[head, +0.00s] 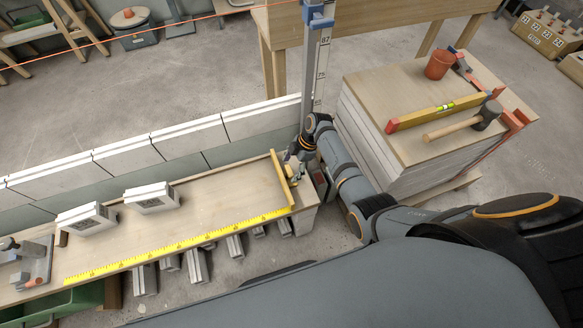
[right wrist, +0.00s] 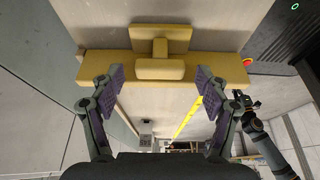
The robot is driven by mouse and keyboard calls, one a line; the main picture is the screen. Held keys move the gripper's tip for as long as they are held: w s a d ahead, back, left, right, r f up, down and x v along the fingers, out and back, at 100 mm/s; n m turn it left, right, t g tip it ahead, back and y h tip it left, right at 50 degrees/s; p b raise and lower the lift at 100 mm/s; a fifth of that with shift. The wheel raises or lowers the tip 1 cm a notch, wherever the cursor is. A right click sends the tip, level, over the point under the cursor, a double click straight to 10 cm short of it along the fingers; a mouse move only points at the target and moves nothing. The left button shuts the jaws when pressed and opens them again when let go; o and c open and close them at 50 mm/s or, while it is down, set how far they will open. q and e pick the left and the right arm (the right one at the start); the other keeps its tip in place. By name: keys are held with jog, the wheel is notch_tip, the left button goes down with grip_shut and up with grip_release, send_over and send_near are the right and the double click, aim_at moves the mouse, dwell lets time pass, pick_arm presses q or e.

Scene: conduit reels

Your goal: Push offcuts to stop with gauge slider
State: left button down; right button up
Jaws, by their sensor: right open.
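The gauge slider (head: 284,180) is a yellow bar lying across the right end of the bench board, by the yellow scale (head: 180,246). In the right wrist view the slider (right wrist: 110,66) shows its raised handle (right wrist: 160,69). My right gripper (head: 294,172) is at the slider; in its wrist view the fingers (right wrist: 160,92) are open, one on each side of the handle, with a gap to it. Two pale grey offcuts, a left one (head: 86,219) and a right one (head: 152,198), lie apart on the board, left of the slider. A small brown block (head: 62,239), possibly the stop, is at the left.
A row of white blocks (head: 130,157) borders the board's back edge. A metal tool (head: 25,262) sits at the left end. A stack with a level (head: 435,113), mallet and pot stands right. The board between slider and offcuts is clear. Another dark arm shows in the wrist view.

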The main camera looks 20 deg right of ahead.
grip_shut()
dwell(0.5)
